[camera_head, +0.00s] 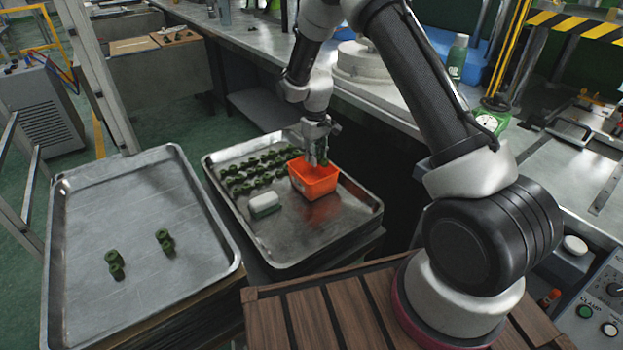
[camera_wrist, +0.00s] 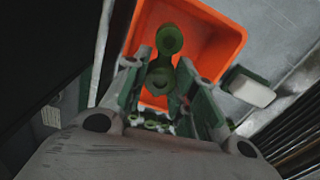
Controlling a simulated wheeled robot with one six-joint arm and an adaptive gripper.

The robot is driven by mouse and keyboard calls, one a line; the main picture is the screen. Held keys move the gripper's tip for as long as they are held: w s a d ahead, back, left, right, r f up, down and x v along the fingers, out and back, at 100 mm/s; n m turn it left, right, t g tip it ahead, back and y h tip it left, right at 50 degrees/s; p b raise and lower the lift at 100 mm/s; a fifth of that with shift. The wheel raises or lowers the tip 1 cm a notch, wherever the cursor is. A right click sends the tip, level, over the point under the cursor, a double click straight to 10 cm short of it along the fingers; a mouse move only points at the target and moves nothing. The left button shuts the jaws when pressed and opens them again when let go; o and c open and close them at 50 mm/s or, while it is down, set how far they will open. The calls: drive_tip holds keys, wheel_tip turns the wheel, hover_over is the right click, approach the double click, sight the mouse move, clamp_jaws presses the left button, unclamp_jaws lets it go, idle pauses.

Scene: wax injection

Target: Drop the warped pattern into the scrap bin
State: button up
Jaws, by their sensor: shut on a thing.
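My gripper (camera_head: 318,150) is above the orange scrap bin (camera_head: 315,183), pointing down. In the wrist view, my gripper (camera_wrist: 163,82) is shut on a green wax pattern (camera_wrist: 168,40), which extends from between the fingers over the bin opening. The orange bin (camera_wrist: 225,38) fills the upper middle of the wrist view behind the pattern. Whether the held pattern is warped cannot be told. In the head view the held pattern is mostly hidden by the gripper.
The bin stands on a metal tray (camera_head: 320,232) with several green patterns (camera_head: 245,180) and a white-and-green block (camera_head: 264,203). A second metal tray (camera_head: 150,300) at left holds two green patterns (camera_head: 114,264). A workbench edge runs behind my arm.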

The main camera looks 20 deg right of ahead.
drive_tip(key=o, duration=0.9)
drive_tip(key=shift+o, duration=0.2)
wheel_tip(320, 180, up, 12)
